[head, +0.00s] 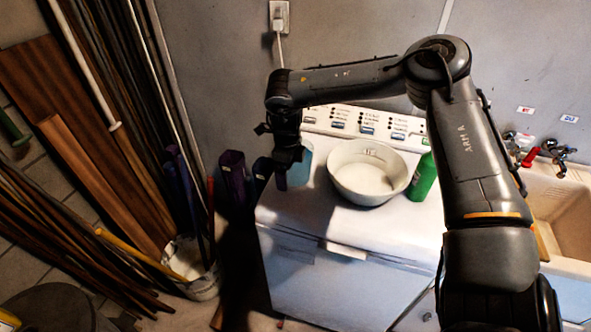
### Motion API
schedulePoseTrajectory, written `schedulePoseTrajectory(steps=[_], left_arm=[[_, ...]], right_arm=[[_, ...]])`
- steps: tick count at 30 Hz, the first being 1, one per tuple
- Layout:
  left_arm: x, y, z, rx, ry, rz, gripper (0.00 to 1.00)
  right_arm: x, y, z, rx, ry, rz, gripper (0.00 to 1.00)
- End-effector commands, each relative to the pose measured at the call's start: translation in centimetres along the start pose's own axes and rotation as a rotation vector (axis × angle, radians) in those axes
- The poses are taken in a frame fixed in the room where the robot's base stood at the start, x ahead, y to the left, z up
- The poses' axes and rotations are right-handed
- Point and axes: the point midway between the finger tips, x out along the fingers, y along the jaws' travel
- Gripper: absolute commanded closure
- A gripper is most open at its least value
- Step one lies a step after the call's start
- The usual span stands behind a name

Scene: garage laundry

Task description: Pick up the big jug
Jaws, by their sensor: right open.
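A light blue container (302,165), which looks like the jug, stands at the left end of the washing machine top. My right gripper partly covers it, so its handle and full shape are hidden. My right gripper (284,180) points down at the container's left side, with its arm reaching over from the right. It is open, and I cannot tell whether it touches the container. My left gripper is not in view.
A white bowl (368,172) and a green bottle (423,177) stand on the washing machine (330,226). Purple containers (234,180) stand left of it. A white bucket (197,284) holds long poles. A sink (565,215) with taps is at right.

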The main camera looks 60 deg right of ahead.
Motion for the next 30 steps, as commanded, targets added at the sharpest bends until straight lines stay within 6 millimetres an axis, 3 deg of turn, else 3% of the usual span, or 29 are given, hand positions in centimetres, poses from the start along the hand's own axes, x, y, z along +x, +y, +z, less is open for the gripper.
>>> schedulePoseTrajectory(steps=[8, 25, 30], left_arm=[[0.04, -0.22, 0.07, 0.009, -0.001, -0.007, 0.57], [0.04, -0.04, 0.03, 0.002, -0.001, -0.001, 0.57], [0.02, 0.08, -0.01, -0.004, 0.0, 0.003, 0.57]], right_arm=[[0.2, -0.02, 0.02, 0.0, -0.001, 0.0, 0.13], [0.2, 0.0, 0.0, 0.0, 0.0, 0.0, 1.0], [0.08, 0.0, 0.09, -0.001, -0.003, -0.001, 1.0]])
